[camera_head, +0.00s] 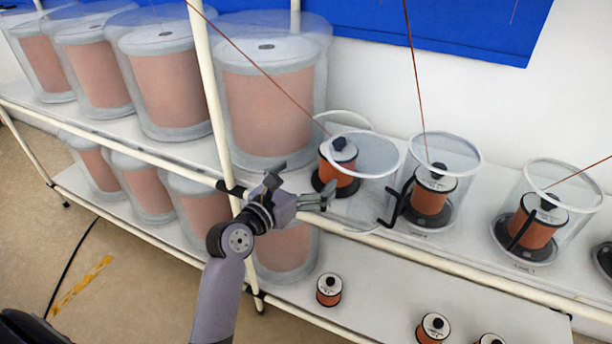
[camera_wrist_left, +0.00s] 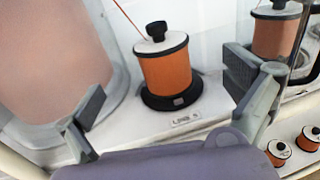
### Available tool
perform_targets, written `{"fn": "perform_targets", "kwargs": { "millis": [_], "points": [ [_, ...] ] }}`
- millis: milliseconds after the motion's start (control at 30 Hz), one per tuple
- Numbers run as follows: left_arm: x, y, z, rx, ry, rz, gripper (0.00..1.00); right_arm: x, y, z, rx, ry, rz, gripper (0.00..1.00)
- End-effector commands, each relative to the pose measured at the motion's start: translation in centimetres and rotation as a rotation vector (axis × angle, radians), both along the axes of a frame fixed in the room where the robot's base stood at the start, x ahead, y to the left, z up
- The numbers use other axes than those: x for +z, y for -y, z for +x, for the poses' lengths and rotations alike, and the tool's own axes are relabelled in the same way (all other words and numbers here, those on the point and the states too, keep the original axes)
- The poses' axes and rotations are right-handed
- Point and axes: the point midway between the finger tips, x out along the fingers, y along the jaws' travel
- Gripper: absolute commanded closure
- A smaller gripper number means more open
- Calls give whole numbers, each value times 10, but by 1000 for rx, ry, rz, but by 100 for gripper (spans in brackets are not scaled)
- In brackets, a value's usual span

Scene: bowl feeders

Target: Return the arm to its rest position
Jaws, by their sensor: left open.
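My left gripper (camera_head: 300,188) is open and empty at the front edge of the upper shelf, beside the white post. Its two fingers stand wide apart in the left wrist view (camera_wrist_left: 168,100). An orange wire spool (camera_head: 339,166) with a black knob stands upright on a black base just beyond the fingers. It also shows between them in the wrist view (camera_wrist_left: 165,72), apart from both. A clear cover (camera_head: 365,158) shows beside this spool; how it sits is unclear. My right gripper is not in view.
Two more spools (camera_head: 432,192) (camera_head: 538,220) stand in clear cylinders to the right. Large clear drums (camera_head: 268,105) of copper wire fill the left. A white post (camera_head: 210,80) and shelf rail (camera_head: 450,264) are close to the gripper. Small spools (camera_head: 329,289) stand on the lower shelf (camera_head: 380,305).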

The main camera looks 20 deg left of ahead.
Motion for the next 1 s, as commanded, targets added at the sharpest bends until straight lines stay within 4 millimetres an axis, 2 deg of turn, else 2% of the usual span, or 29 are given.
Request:
{"fn": "perform_targets", "kwargs": {
  "millis": [433,567,667,767,1000],
  "points": [
    [0,0,0,-1,0,5,0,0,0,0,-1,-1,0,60],
    [-12,6,-8,-27,-17,131,0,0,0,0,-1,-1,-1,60],
    [-36,17,-25,-94,-49,386,0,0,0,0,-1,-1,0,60],
    [-69,29,-51,-213,-79,734,0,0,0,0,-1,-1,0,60],
    [-141,43,-132,-656,-73,1546,0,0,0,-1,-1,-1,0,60]
  ]
}}
